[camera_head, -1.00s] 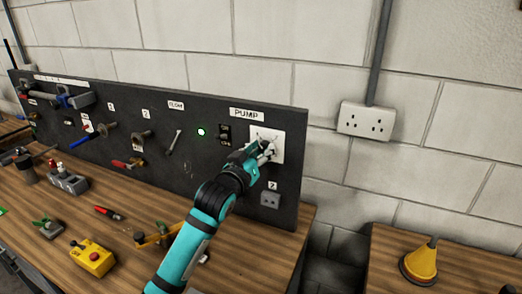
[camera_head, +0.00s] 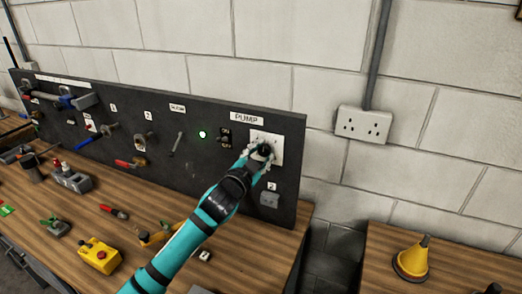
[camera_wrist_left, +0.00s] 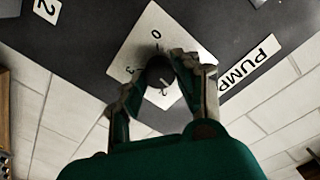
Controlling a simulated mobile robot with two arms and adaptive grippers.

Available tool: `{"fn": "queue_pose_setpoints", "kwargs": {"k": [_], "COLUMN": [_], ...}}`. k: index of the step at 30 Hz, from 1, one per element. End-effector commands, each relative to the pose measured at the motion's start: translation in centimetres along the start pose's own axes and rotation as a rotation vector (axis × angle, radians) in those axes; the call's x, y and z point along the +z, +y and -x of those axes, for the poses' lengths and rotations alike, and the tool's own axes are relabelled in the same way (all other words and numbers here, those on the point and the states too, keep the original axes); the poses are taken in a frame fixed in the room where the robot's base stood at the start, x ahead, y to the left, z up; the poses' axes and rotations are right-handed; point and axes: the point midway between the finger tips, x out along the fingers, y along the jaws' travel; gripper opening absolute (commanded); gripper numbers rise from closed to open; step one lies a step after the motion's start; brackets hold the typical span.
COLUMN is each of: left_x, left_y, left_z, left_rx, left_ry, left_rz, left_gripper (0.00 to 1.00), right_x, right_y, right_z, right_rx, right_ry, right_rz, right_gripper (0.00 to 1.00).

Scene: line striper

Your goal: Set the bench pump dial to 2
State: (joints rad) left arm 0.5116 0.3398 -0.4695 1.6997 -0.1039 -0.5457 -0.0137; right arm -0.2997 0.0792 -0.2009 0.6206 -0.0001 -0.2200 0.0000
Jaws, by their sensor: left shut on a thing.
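The pump dial is a dark round knob (camera_wrist_left: 159,70) on a white plate (camera_head: 276,143), under the PUMP label (camera_head: 247,118) on the dark panel. My left gripper (camera_head: 262,153) is at the plate with its fingers shut on the knob. In the left wrist view the two fingers (camera_wrist_left: 152,84) sit on either side of the knob. A 0 shows on the plate above the knob and a 3 to its left. A pale mark shows low on the knob, but I cannot tell which number it points to. My right gripper is not in view.
A switch (camera_head: 225,137) and a lit green lamp (camera_head: 202,134) are left of the dial. A grey socket (camera_head: 270,200) is below it. A yellow box with a red button (camera_head: 98,255) and small tools lie on the wooden bench.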

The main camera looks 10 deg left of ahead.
Motion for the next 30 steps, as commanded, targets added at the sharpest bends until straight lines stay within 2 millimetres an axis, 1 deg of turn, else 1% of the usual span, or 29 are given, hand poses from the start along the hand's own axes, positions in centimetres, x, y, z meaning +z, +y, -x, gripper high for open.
{"fn": "queue_pose_setpoints", "kwargs": {"k": [1, 3, 15, 22, 30], "left_x": [-0.1, -0.2, -0.1, 0.0, 0.0], "left_y": [-0.1, -0.1, 0.0, 0.1, 0.1], "left_z": [0.0, 0.0, 0.0, 0.0, 0.0], "left_rx": [0.0, 0.0, -0.003, -0.005, -0.006], "left_ry": [-0.002, -0.004, -0.015, -0.018, -0.02], "left_rz": [-0.047, -0.114, -0.452, -0.577, -0.643], "left_gripper": [0.0, 0.0, 0.0, 0.0, 0.0], "right_x": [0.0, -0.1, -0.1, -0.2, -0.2], "right_y": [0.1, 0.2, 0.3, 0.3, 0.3], "right_z": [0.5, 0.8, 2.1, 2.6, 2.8], "right_rx": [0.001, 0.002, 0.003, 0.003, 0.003], "right_ry": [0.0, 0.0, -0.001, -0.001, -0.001], "right_rz": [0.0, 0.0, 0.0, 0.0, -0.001], "right_gripper": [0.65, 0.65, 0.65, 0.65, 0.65]}}
